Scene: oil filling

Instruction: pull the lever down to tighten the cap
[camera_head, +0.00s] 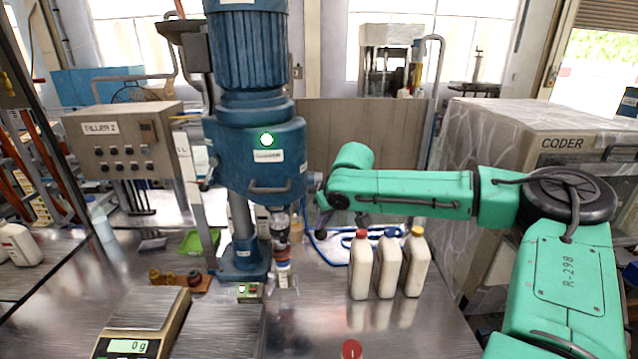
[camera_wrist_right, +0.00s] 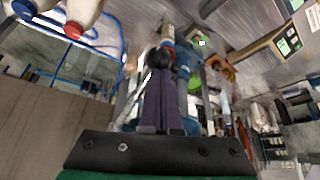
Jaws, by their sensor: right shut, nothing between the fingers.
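A blue capping machine (camera_head: 255,155) stands at the centre-left, with a green light lit on its front. Below its spindle (camera_head: 279,228) stands a small bottle (camera_head: 284,278) with a red band near its top. My right gripper (camera_head: 318,192) is at the machine's right side, partly hidden by its own wrist. In the wrist view the right gripper's dark fingers (camera_wrist_right: 160,95) are together and empty. A round black knob, seemingly the lever's (camera_wrist_right: 160,57), appears at their tips; I cannot tell whether they touch. My left gripper is out of view.
Three white bottles with red, blue and yellow caps (camera_head: 388,265) stand right of the machine, under my right forearm. A scale (camera_head: 140,325) is at front left. A red disc (camera_head: 351,349) lies near the front.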

